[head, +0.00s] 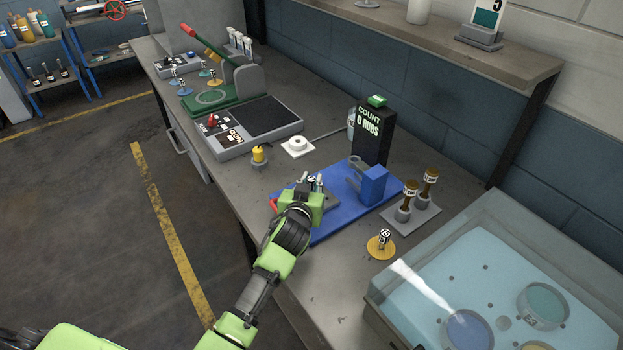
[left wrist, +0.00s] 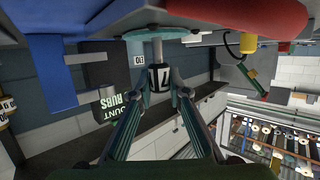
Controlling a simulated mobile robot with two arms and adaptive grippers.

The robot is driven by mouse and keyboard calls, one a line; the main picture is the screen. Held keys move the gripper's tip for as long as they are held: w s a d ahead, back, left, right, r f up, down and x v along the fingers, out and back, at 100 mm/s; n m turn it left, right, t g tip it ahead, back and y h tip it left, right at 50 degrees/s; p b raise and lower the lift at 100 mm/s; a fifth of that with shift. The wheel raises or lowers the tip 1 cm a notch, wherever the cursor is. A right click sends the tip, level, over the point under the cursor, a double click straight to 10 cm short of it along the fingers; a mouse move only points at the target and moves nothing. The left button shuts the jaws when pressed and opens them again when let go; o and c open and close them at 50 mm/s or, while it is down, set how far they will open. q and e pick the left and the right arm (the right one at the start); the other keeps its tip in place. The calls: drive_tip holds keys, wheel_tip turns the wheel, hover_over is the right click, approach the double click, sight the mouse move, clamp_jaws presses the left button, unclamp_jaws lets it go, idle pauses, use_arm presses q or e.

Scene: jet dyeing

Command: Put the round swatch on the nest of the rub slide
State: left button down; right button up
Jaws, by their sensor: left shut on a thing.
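My left gripper (head: 312,185) is shut on the handle of a round swatch, over the rub slide. In the left wrist view the fingers (left wrist: 160,98) clasp the handle (left wrist: 160,78), which has a black-and-white label reading 7. The swatch's teal disc (left wrist: 142,34) lies close against the grey slide; I cannot tell whether it touches. The rub slide has a blue base (head: 337,222), a grey sliding part and a red handle (left wrist: 245,14). The nest is hidden behind the gripper and the disc. My right gripper is not in view.
A black counter (head: 372,138) reading 0 RUBS stands behind the slide. An orange swatch (head: 381,247) lies at the slide's right, near two brown-handled stamps (head: 409,197). A clear-lidded bath (head: 480,290) fills the lower right.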

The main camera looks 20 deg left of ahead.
use_arm(q)
drive_tip(key=c, duration=1.9)
unclamp_jaws()
drive_tip(key=shift+s, duration=0.1)
drive_tip(key=shift+s+d+r, duration=0.1)
drive_tip(key=shift+s, duration=0.15)
drive_tip(key=b+v, duration=0.1)
drive_tip(key=v, duration=1)
drive_tip(key=shift+s+r+b, duration=0.1)
drive_tip(key=shift+s+b, duration=0.05)
drive_tip(key=shift+b, duration=0.25)
